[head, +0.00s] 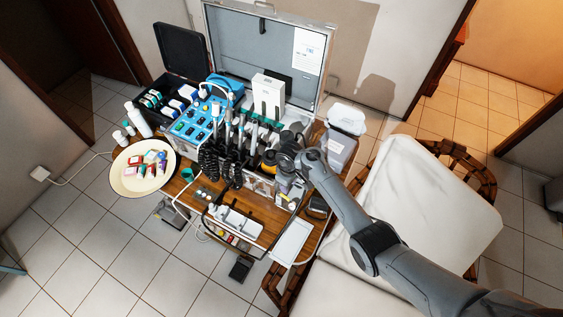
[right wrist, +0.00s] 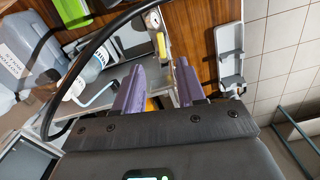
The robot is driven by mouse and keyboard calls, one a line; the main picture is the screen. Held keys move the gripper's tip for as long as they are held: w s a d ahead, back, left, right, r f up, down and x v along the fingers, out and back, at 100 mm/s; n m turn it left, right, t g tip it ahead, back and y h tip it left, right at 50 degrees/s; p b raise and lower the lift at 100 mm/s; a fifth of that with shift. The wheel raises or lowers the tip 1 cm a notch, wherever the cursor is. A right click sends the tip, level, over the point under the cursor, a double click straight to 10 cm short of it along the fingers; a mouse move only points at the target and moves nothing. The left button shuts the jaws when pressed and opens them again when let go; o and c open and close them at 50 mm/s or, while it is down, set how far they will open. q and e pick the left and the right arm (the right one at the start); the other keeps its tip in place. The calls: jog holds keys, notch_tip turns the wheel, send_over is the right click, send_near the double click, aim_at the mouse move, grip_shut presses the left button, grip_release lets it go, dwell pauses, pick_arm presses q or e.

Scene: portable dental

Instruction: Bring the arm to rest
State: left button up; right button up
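My right arm comes in from the lower right in the head view, and its gripper (head: 289,164) is over the right front part of the open dental case (head: 262,184). In the right wrist view the gripper's two purple fingers (right wrist: 159,78) stand apart, with a clear gap and nothing held between them. Past the fingertips are a grey panel and a small yellow-handled item (right wrist: 161,46). In the head view the wrist hides the fingertips. My left gripper and arm are not in view.
Corded handpieces (head: 232,142) stand in the case left of my gripper. A black cable (right wrist: 97,42) arcs close by in the right wrist view. A cream plate (head: 127,179) of small coloured items is at the left. A white padded chair (head: 432,190) lies under my forearm.

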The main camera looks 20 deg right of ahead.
jog(key=s+f+g+p, duration=0.15)
jog(key=s+f, duration=0.35)
jog(key=s, duration=0.7)
jog(key=s+f+g+p, duration=0.1)
jog(key=s+f+p, duration=0.25)
jog(key=s, duration=0.75)
jog(key=s+r+m+p, duration=0.1)
jog(key=s+r+p, duration=0.2)
jog(key=s+r, duration=0.45)
notch_tip(320, 180, up, 24)
jog(key=a+m+t+p, duration=0.1)
jog(key=m+t, duration=0.1)
jog(key=t, duration=0.4)
jog(key=shift+w+m, duration=0.25)
jog(key=shift+m, duration=0.05)
